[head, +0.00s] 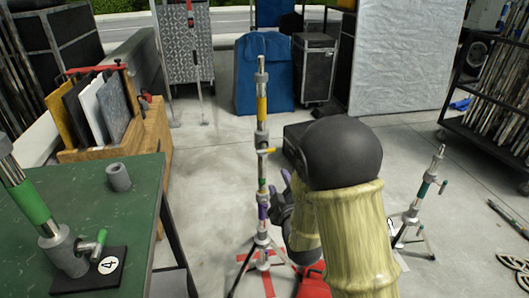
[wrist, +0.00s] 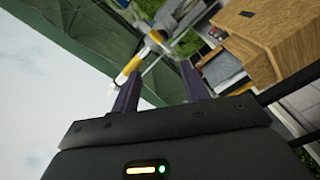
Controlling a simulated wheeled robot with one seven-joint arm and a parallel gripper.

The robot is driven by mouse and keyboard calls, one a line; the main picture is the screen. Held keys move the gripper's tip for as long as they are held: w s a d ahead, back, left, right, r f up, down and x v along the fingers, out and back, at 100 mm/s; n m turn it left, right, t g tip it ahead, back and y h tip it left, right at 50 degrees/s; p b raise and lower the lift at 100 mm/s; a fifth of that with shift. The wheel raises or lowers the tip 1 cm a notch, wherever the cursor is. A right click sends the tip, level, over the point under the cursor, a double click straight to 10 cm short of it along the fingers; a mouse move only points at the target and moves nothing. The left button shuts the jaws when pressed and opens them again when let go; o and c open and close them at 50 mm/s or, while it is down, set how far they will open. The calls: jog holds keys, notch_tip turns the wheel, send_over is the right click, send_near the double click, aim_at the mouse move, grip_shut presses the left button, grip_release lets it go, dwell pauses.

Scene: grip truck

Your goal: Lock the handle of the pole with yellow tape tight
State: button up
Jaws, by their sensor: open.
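The stand pole (head: 262,170) stands upright in the middle of the head view. Yellow tape (head: 262,107) wraps its upper part, and a short yellow handle (head: 267,151) sticks out to the right from the collar below it. My gripper (head: 285,194) is low and to the right of the pole, open, with purple fingers, partly hidden by my arm. In the wrist view, my open gripper (wrist: 158,88) has nothing visible between its fingers. A yellow-banded piece (wrist: 129,69) with a pale tip shows beyond the fingers, apart from them; I cannot tell whether it is the handle.
A green table (head: 70,205) with another clamp pole, green-taped, stands at the left. A smaller stand (head: 419,205) is at the right. A red cross of tape lies under the pole's legs. A wooden crate (head: 140,135) of panels is behind the table.

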aim_at(265, 149)
jog(key=x, duration=1.6)
jog(key=shift+w+a, duration=0.2)
jog(key=shift+a, duration=0.15)
jog(key=shift+a+f, duration=0.1)
grip_shut()
